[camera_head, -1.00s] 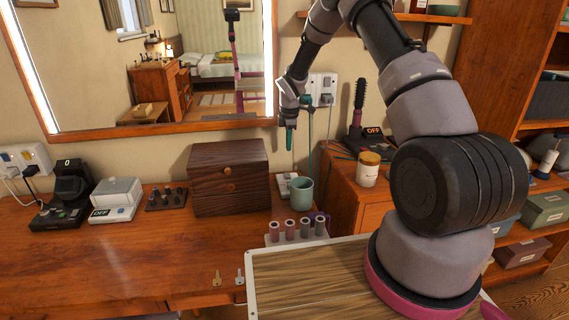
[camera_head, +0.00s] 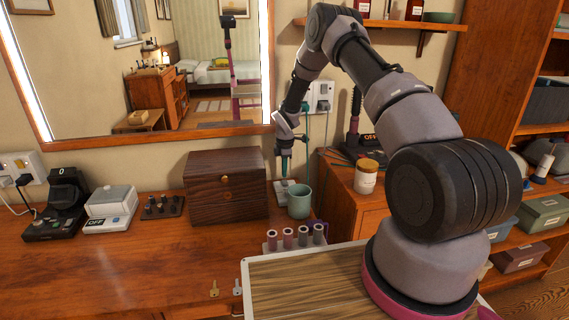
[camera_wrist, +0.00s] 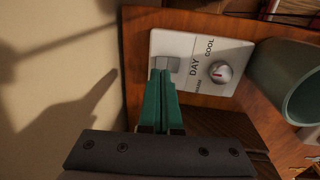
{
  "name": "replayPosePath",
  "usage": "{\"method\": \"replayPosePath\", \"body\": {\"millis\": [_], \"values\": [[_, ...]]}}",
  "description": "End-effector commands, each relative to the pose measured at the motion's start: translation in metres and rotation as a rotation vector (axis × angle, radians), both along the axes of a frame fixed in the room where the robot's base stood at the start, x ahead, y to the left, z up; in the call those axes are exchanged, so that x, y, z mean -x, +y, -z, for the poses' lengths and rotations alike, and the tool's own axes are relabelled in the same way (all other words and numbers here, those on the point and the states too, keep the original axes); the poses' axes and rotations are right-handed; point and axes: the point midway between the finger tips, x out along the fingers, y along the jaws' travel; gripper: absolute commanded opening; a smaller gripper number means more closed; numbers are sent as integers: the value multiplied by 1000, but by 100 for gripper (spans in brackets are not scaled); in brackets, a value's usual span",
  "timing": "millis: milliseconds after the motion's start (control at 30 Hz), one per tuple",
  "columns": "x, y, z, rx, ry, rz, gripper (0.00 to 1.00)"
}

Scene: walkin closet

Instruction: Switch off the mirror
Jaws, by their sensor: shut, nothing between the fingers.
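The mirror (camera_head: 150,75) hangs on the wall above the desk, with bright lit strips (camera_head: 265,55) at its sides. A white control box (camera_head: 280,195) sits on the desk below its right corner. In the wrist view the box (camera_wrist: 189,83) bears a grey rocker switch (camera_wrist: 171,64), a round knob (camera_wrist: 221,71) and the words DAY, COOL and WARM. My gripper (camera_head: 284,174) points down at the box. In the wrist view its teal fingers (camera_wrist: 161,76) are together and empty, with the tips at the rocker's edge. I cannot tell whether they touch it.
A green cup (camera_head: 299,202) stands close beside the control box. A dark wooden box (camera_head: 222,200) is to the left. Wall sockets (camera_head: 320,97) with hanging cords are behind my arm. A candle jar (camera_head: 366,178) and a hairbrush stand (camera_head: 356,143) are to the right.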

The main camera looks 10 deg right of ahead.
Motion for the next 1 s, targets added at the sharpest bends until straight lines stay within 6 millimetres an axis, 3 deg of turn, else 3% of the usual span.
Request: {"method": "replayPosePath", "body": {"millis": [233,1000], "values": [[-3,0,24,0,0,0,0],[-3,0,33,1,4,0,0]]}}
